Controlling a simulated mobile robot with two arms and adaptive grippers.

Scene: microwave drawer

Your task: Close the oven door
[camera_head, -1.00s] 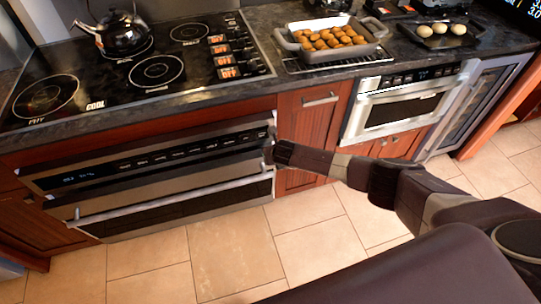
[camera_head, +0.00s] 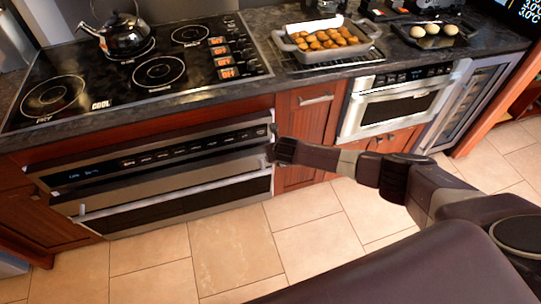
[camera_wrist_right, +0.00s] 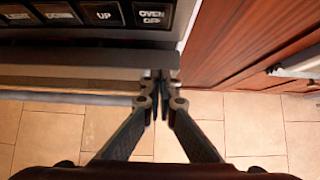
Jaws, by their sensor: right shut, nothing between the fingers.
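The oven (camera_head: 150,175) is built in under the cooktop, with a dark control panel (camera_head: 170,155) along its top. Its steel door (camera_head: 180,178) is below the panel and looks upright or nearly so; I cannot tell whether it is fully flush. A long bar handle (camera_head: 175,196) runs across the door. My right gripper (camera_head: 272,148) is at the oven's upper right corner, shut and empty. In the right wrist view its fingertips (camera_wrist_right: 161,78) are together at the right end of the door's edge (camera_wrist_right: 80,85); contact is unclear. My left gripper is not in view.
A red-brown cabinet (camera_head: 302,140) stands right of the oven, then a smaller steel appliance (camera_head: 395,103). A kettle (camera_head: 122,36) is on the cooktop (camera_head: 140,75), and a filled baking dish (camera_head: 320,42) is on the counter. The tiled floor (camera_head: 235,250) in front is clear.

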